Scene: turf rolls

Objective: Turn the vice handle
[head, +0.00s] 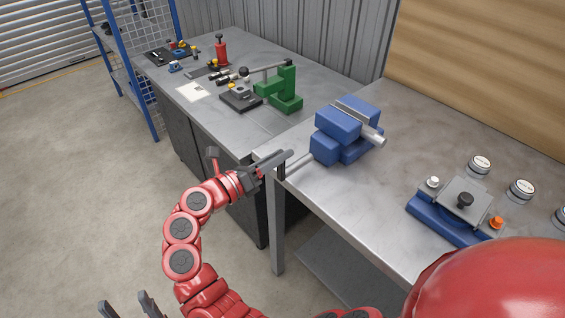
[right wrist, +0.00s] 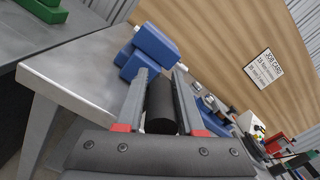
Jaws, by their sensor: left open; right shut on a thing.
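The blue vice (head: 338,122) is at the near-left part of the right-hand bench, and a grey screw rod (head: 300,163) sticks out from its front. My right gripper (head: 277,160) is at the outer end of this rod, just off the bench edge. In the right wrist view, its two grey fingers are on either side of a black cylindrical handle grip (right wrist: 161,105), with the blue vice (right wrist: 148,48) beyond. The gripper hides part of the handle in the head view. My left gripper (head: 130,308) is open and empty at the bottom left, away from the vice.
A green press (head: 286,90) and small parts stand on the back-left bench. A blue fixture (head: 445,215) and several clear jars are on the right-hand bench (head: 370,205). A bench leg (head: 277,235) stands below my right gripper. The floor at left is clear.

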